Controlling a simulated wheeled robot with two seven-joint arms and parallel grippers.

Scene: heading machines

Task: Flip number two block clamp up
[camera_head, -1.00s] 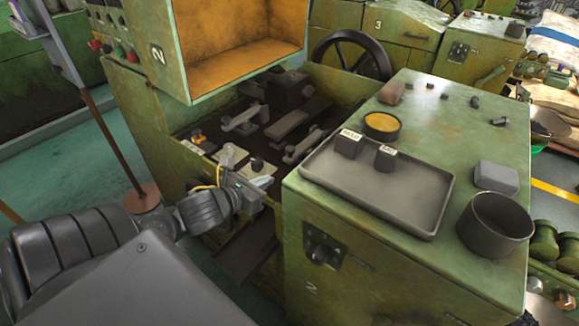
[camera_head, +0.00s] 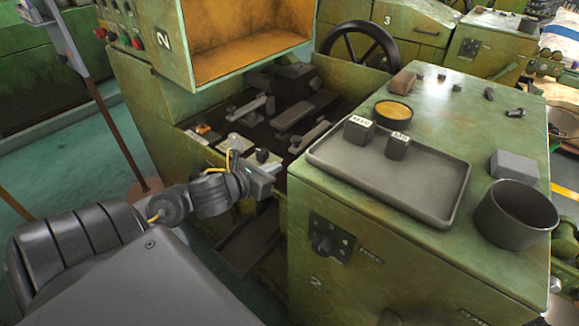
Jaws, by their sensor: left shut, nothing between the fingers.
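Machine number two (camera_head: 125,90) is green, with an orange-lined open housing above its dark bed. In the bed are several grey lever-like clamps: one at the back left (camera_head: 246,110), one at the right (camera_head: 309,138). Both lie low, slightly tilted; which one is the block clamp I cannot tell. My left gripper (camera_head: 270,178) is shut and empty at the bed's front edge, in front of and below these levers. It and its wrist hide part of the bed's front, where a small knob (camera_head: 262,155) shows close behind it. My right gripper is not in view.
A green cabinet (camera_head: 400,260) stands right of the bed, with a grey tray (camera_head: 400,190) holding two labelled dark blocks. A dark round pot (camera_head: 515,215) stands at its right. A black handwheel (camera_head: 357,52) is behind the bed. The upper housing (camera_head: 245,40) overhangs its back.

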